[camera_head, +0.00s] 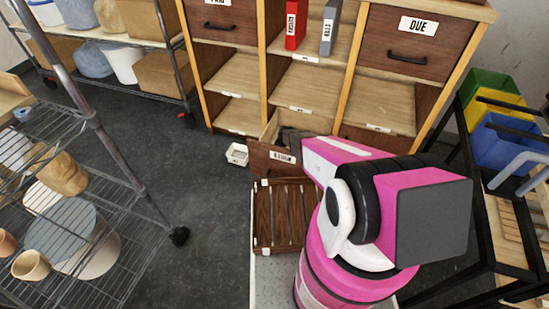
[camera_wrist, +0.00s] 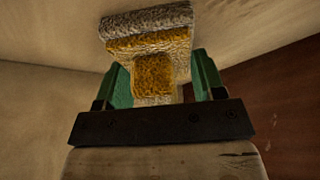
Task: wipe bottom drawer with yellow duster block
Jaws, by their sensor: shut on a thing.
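The bottom drawer (camera_head: 265,158) stands pulled out from the cabinet in the head view, with a white label on its dark wood front. My pink and white arm reaches over it from the right and hides part of its inside. In the wrist view my gripper (camera_wrist: 155,78) has its green fingers shut on the yellow duster block (camera_wrist: 152,45), which has a grey fuzzy pad on its far end. Pale wood surfaces (camera_wrist: 45,110) and a dark red-brown panel (camera_wrist: 290,105) surround it. I cannot tell whether the pad touches the wood.
A slatted dark wood rack (camera_head: 283,215) lies in front of the drawer. A small white box (camera_head: 237,154) sits on the floor to its left. A wire shelf cart (camera_head: 75,215) stands at left, coloured bins (camera_head: 500,140) at right. The dark floor at left centre is clear.

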